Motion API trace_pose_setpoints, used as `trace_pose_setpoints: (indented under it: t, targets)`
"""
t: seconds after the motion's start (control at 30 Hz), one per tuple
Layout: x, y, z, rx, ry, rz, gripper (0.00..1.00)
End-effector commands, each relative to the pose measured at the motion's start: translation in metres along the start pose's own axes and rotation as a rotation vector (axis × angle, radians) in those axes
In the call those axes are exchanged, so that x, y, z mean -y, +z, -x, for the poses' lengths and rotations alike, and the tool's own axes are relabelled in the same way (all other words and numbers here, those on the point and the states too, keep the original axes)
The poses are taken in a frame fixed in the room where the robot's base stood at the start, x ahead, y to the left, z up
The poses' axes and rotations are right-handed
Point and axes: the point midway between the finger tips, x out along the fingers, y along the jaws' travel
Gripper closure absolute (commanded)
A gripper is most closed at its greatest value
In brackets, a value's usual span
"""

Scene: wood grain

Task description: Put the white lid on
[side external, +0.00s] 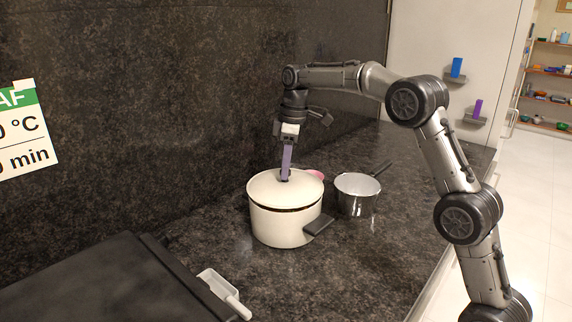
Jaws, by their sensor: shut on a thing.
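The white lid (266,186) is on top of the white pot (280,227), over its opening. A dark gap shows between the lid's front edge and the pot's rim, so I cannot tell whether it is fully seated. My gripper (286,178) comes down from above and is shut on the lid's small dark knob at the centre. The fingers hide most of the knob. The pot stands upright on the dark stone counter (350,270), with a dark handle (319,226) toward the front right.
A metal saucepan (357,201) stands close on the pot's right. A pink item (316,174) shows partly behind the pot. A white scoop (222,290) lies front left by a dark flat appliance (110,285). The stone back wall rises behind. The front counter is clear.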

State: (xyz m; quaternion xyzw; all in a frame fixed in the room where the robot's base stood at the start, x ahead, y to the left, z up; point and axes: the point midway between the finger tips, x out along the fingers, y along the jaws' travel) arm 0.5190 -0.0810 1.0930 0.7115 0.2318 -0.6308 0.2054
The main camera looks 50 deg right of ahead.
Motion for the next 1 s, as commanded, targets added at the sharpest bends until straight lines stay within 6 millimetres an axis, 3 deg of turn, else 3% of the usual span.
trace_pose_setpoints:
  t: [0.8,0.83,1.0]
  targets:
    - [0.000,0.002,-0.015,-0.002,0.001,0.000,1.00]
    - [0.000,0.002,-0.015,-0.002,0.001,0.000,0.63]
    - [0.000,0.002,-0.015,-0.001,0.001,0.000,0.33]
